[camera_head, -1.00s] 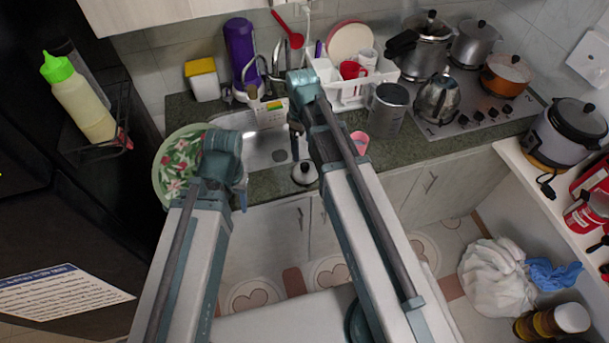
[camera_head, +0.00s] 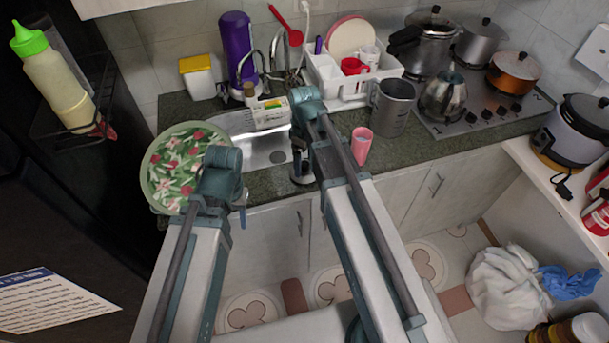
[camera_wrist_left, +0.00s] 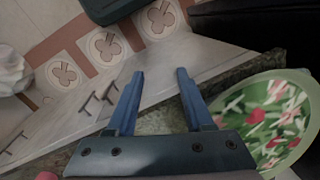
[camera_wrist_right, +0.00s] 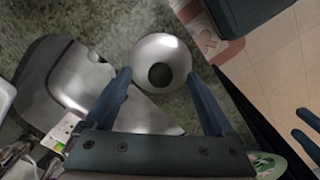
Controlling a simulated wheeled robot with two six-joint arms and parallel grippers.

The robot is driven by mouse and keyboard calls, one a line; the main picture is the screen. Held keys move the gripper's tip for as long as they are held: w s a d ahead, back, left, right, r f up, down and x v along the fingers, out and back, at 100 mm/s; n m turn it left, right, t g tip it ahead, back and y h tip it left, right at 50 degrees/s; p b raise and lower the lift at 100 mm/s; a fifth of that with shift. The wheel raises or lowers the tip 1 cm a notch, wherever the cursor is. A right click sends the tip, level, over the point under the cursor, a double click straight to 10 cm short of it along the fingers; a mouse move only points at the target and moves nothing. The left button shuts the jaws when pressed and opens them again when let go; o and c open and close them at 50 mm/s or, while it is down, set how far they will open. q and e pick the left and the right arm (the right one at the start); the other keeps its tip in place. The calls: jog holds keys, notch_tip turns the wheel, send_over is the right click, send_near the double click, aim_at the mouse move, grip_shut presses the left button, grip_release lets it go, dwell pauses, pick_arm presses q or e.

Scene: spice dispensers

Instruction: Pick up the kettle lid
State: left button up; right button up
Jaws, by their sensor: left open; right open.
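The kettle lid is a round silver disc with a black knob (camera_wrist_right: 161,73) in the right wrist view, lying on the green stone counter. My right gripper (camera_wrist_right: 159,75) is open, with its fingertips around the lid's near part as seen from the wrist; I cannot tell the height gap. In the head view the right gripper (camera_head: 301,165) hangs above the lid and mostly hides it. The silver kettle (camera_head: 443,97) stands on the stove. My left gripper (camera_wrist_left: 160,74) is open and empty near the counter's front edge, beside the floral plate (camera_wrist_left: 262,122).
The metal sink (camera_head: 262,152) lies left of the lid. A pink cup (camera_head: 361,146), a grey metal mug (camera_head: 392,107) and a white dish rack (camera_head: 352,85) stand to the right and behind. The counter edge is close in front.

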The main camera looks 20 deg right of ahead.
notch_tip(320, 180, down, 2)
jog(key=shift+b, duration=0.45)
jog(key=shift+r, duration=0.1)
jog(key=shift+c, duration=0.2)
grip_shut()
